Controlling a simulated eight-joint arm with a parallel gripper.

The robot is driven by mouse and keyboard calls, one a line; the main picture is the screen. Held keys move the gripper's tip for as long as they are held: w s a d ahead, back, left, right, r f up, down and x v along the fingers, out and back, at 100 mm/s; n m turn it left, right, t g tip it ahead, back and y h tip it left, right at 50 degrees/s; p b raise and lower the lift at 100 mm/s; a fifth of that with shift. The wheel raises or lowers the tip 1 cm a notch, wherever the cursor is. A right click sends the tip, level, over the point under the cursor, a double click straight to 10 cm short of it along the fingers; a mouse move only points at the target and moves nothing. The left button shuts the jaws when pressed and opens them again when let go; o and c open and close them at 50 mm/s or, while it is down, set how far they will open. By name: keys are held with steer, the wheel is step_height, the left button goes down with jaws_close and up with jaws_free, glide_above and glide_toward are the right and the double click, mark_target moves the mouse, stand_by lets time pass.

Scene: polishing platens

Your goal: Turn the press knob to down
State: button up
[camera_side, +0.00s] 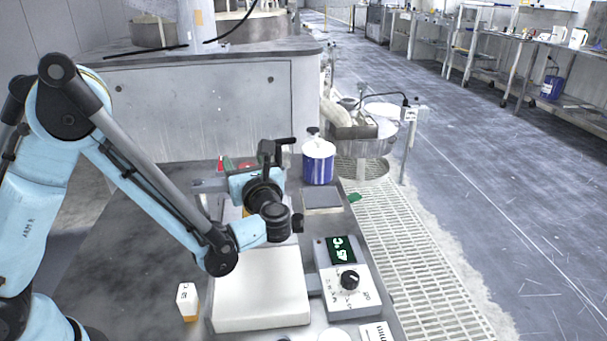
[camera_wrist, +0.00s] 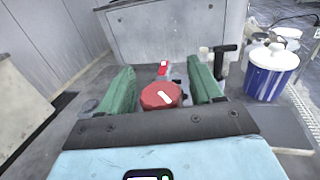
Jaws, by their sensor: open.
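A round red knob (camera_wrist: 160,95) with a white mark on its top shows in the wrist view, between the two green fingers of my gripper (camera_wrist: 161,75). The fingers are spread, with a gap visible on each side of the knob, and I see no contact. A small red and white part (camera_wrist: 163,68) stands just beyond the knob.
A blue canister with a white lid (camera_side: 318,163) stands right of my gripper. A black-handled fitting (camera_wrist: 220,60) is close to the right finger. Nearer are a white plate (camera_side: 260,290), a controller reading 45 °C (camera_side: 341,250) with a black knob, and a small white-orange bottle (camera_side: 187,300).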

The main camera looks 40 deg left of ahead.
steer(key=c, duration=1)
steer(key=m+t+h, duration=0.3)
steer(key=t, duration=0.1)
steer(key=shift+w, duration=0.1)
steer(key=shift+w+d+m+t+h, duration=0.15)
steer(key=shift+d+m+t+h, duration=0.05)
steer(key=shift+m+t+h, duration=0.6)
steer(key=shift+r, duration=0.1)
steer(key=o, duration=1)
